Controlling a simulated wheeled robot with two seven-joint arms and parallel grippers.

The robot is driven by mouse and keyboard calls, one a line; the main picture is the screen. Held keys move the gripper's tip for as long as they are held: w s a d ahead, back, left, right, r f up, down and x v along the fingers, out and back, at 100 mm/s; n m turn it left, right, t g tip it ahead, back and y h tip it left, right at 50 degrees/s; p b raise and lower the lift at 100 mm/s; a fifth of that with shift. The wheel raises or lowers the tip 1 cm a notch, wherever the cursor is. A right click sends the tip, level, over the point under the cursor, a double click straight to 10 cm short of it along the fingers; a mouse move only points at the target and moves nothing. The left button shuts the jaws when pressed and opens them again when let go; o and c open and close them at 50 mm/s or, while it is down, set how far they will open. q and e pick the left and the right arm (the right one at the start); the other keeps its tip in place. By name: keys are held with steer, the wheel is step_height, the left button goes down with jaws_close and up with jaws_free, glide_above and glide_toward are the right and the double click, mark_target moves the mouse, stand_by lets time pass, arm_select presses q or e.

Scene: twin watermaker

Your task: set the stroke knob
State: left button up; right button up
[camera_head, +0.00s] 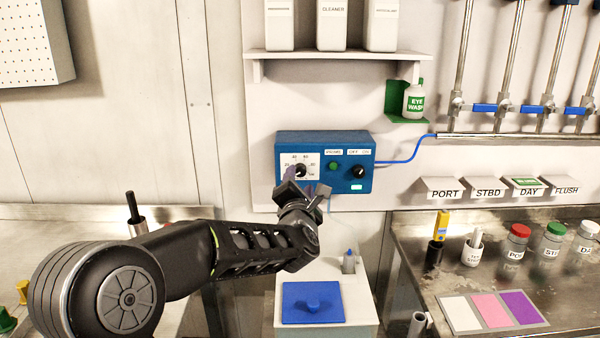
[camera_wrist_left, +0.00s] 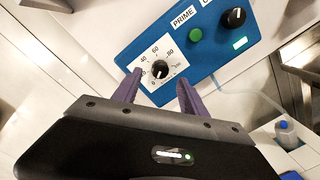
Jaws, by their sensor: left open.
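The stroke knob (camera_wrist_left: 160,69) is a small black dial on a white scale plate with numbers around it. It sits at the left of the blue control box (camera_head: 348,180) on the wall; the knob also shows in the head view (camera_head: 300,171). My left gripper (camera_wrist_left: 154,92) is open, its two purple fingers apart, pointing at the dial just short of it or around its lower side. I cannot tell whether they touch. In the head view the left gripper (camera_head: 303,188) covers the lower left of the box. My right gripper is not in view.
A green button (camera_head: 334,166) and a second black knob (camera_head: 358,172) sit right of the dial. A shelf with white bottles (camera_head: 331,25) is above. A white tank with a blue lid (camera_head: 313,303) stands below. A steel bench is at right.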

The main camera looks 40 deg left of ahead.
mark_target(300, 172)
arm_select(q)
steer(key=p+x, duration=0.1)
steer(key=x, duration=0.4)
steer(key=shift+d, duration=0.1)
jaws_close()
stand_by(0.4)
